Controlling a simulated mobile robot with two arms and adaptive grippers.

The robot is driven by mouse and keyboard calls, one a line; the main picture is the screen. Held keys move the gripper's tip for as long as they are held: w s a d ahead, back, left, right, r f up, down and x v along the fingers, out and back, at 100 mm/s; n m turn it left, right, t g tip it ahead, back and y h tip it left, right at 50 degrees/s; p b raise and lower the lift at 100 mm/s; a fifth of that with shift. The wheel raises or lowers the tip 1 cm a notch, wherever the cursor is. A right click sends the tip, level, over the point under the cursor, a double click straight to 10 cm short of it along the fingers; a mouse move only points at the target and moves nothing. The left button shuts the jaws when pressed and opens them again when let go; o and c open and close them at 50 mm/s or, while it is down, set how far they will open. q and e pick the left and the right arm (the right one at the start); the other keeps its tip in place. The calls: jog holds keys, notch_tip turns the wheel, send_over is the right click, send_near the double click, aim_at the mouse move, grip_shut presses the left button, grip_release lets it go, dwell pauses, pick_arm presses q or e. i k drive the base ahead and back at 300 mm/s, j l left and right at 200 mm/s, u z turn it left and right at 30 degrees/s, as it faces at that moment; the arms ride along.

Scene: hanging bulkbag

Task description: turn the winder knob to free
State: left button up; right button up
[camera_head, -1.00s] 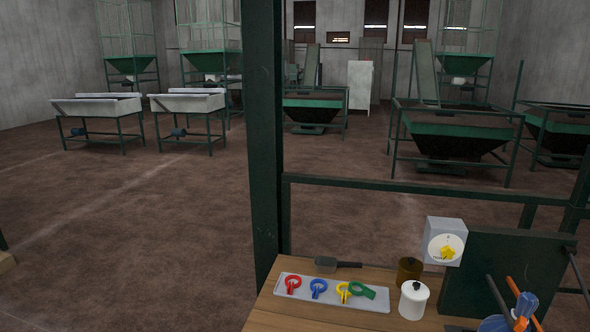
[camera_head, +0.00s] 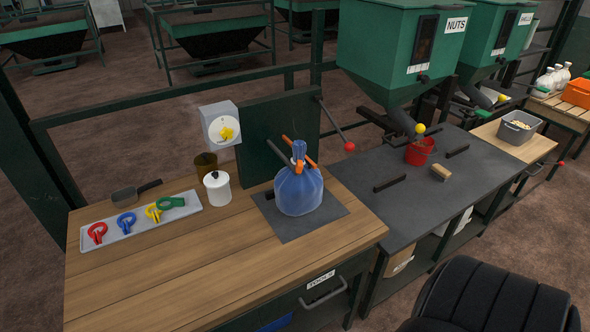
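The winder knob (camera_head: 227,133) is yellow and sits on a round white dial on the front of a grey box (camera_head: 218,111). The box is mounted at the back of the wooden bench, left of a dark green panel (camera_head: 278,143). The lettering on the dial is too small to read. A blue bag (camera_head: 298,190) with a gathered neck stands on a dark mat right of the knob, with orange and dark bars at its neck. Neither of my grippers can be made out in this view.
A grey tray (camera_head: 200,213) holds red, blue, yellow and green clips. A scoop (camera_head: 136,191), a brown jar (camera_head: 206,165) and a white lidded pot (camera_head: 217,189) stand nearby. Green hoppers (camera_head: 395,50), a red bucket (camera_head: 419,151) and a black rounded object (camera_head: 495,298) are at right.

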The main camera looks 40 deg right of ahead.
aim_at(226, 134)
jog(key=z, duration=1.3)
